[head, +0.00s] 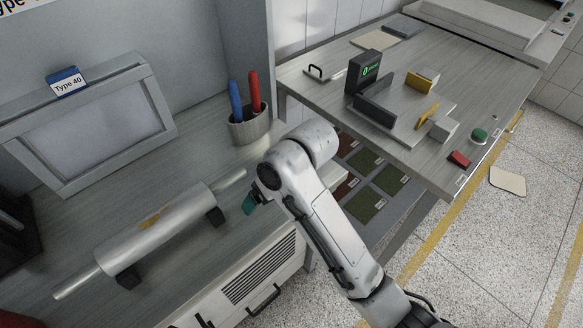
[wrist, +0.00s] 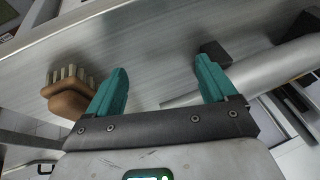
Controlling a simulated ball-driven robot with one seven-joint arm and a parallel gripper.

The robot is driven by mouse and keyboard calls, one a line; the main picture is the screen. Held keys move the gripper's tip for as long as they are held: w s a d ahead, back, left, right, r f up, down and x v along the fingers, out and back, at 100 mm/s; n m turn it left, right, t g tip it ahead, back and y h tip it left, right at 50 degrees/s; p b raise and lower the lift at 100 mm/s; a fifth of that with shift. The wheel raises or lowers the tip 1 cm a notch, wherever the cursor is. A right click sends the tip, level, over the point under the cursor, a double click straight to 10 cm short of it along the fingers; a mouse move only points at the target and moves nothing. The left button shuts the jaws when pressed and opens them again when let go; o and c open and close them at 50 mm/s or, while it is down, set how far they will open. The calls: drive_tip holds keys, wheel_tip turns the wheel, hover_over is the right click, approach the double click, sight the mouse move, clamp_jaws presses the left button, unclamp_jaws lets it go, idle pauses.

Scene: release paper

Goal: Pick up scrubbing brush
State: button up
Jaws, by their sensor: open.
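The scrubbing brush (wrist: 72,96) shows at the left in the wrist view. It has a brown body and pale bristles and lies on the grey counter, just left of my left finger and apart from it. My gripper (wrist: 164,85) is open with teal fingers, and nothing is between them but bare counter. In the head view my gripper (head: 250,203) is mostly behind my own arm, near the right end of the counter. The brush cannot be made out in the head view; my arm may hide it.
A metal roller (head: 155,232) lies on dark supports on the counter, beside my right finger in the wrist view. A metal cup (head: 248,127) with a blue and a red marker stands behind. A framed panel (head: 90,125) stands at left. A second table (head: 440,160) is at right.

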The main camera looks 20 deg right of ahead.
drive_tip(key=w+d+r+g+h, duration=0.1)
drive_tip(key=w+d+r, duration=0.1)
drive_tip(key=w+d, duration=0.1)
drive_tip(key=w+d+r+g+h, duration=0.1)
drive_tip(key=w+d+r, duration=0.1)
drive_tip(key=w+d, duration=0.1)
drive_tip(key=w+d+r+g+h, duration=0.1)
drive_tip(key=w+d+r+h, duration=0.1)
drive_tip(key=d+r, duration=0.1)
drive_tip(key=shift+w+d+n, duration=0.25)
drive_tip(key=shift+w+n, duration=0.05)
drive_tip(key=shift+w, duration=0.1)
drive_tip(key=shift+d+f, duration=0.15)
drive_tip(key=shift+f, duration=0.15)
wheel_tip(320, 180, down, 10)
drive_tip(key=shift+s+f+p, duration=0.1)
drive_tip(key=shift+f+p, duration=0.05)
drive_tip(key=shift+p, duration=0.45)
drive_tip(key=shift+c, duration=0.3)
drive_tip(key=c, duration=1.1)
drive_tip(key=shift+c, duration=0.2)
